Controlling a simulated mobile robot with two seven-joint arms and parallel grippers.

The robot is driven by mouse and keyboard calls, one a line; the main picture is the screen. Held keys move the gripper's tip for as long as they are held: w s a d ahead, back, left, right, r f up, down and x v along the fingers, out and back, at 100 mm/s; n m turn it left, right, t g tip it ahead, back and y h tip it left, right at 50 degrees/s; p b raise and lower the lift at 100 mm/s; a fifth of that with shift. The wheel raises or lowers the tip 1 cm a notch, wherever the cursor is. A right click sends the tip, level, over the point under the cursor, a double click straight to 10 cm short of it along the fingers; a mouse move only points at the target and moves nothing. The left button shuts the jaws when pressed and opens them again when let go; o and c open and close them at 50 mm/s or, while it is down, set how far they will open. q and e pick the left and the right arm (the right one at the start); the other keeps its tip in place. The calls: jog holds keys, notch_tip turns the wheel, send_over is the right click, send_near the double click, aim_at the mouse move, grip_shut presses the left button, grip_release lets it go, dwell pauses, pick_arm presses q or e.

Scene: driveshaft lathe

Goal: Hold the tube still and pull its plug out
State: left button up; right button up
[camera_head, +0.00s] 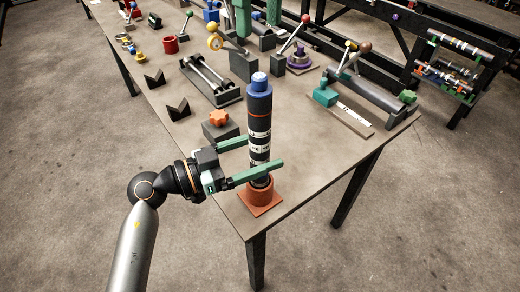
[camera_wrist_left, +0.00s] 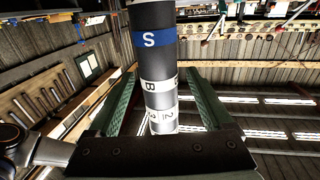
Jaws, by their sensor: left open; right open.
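The dark tube (camera_head: 259,123) stands upright in an orange-brown socket (camera_head: 262,197) near the table's front corner. It has an orange ring and white lettered bands. The blue plug (camera_head: 260,86) sits in its top end. My left gripper (camera_head: 265,152) reaches in from the left, with one green finger on each side of the tube's lower part. It is open, and I cannot tell whether either finger touches the tube. In the left wrist view the tube (camera_wrist_left: 157,65) rises between the spread fingers, showing a blue band marked S. My right gripper is not in view.
An orange star-shaped knob (camera_head: 219,118) on a dark block stands just behind my left gripper. Dark V-blocks (camera_head: 178,109) and a fixture with rods (camera_head: 210,80) lie further back. A teal-ended clamp fixture (camera_head: 326,93) is at right. The table's front edge is close to the socket.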

pick_arm(q)
jog(key=shift+d, duration=0.1)
jog(key=shift+c, duration=0.2)
grip_shut()
dwell(0.5)
jog(key=shift+f+p, duration=0.3)
jog(key=shift+p, duration=0.4)
dwell(2.3)
